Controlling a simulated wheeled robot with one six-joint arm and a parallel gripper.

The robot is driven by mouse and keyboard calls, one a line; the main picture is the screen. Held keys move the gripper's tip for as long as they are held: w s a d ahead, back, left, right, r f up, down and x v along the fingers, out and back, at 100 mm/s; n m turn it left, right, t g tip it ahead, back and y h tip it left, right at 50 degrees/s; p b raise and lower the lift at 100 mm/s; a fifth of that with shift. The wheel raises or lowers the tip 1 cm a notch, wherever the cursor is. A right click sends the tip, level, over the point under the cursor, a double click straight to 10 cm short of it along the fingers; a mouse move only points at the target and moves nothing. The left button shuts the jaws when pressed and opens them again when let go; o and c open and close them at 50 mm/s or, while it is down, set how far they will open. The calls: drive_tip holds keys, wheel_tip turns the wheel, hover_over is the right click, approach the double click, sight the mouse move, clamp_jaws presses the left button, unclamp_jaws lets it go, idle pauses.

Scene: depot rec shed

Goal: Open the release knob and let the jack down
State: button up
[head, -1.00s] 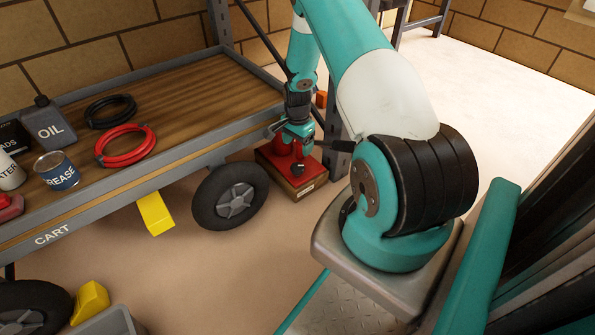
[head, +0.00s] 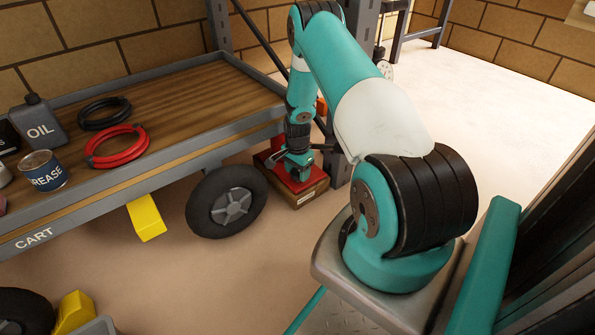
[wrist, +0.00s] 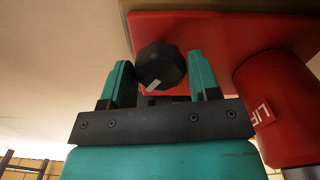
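The red jack (head: 277,147) stands on a block beside the cart's wheel, partly hidden by my arm in the head view. In the wrist view its red column (wrist: 283,110) with a partly readable "LIF" label is at the right, joined to a red plate (wrist: 235,32). The black release knob (wrist: 160,65) with a white mark sits between my gripper's two teal fingers (wrist: 161,78). My gripper (head: 298,172) is open around the knob. A small gap or light touch at the fingers cannot be told apart. The knob is hidden in the head view.
The cart (head: 90,215) stands at the left with an oil can (head: 40,125), a grease tin (head: 45,171) and hoses on top. Its black wheel (head: 227,201) is close left of the jack. A grey upright (head: 361,30) rises behind the jack. Open floor lies in front.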

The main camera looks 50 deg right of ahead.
drive_tip(key=c, duration=0.5)
drive_tip(key=shift+o, duration=0.2)
drive_tip(key=shift+r, duration=0.1)
drive_tip(key=shift+r+n+p, duration=0.1)
drive_tip(key=shift+n+p, duration=0.9)
drive_tip(key=shift+p, duration=0.05)
drive_tip(key=shift+n+p, duration=1.25)
drive_tip(key=shift+n, duration=0.85)
drive_tip(key=shift+f, duration=0.2)
drive_tip(key=o, duration=0.9)
drive_tip(key=shift+r, duration=0.15)
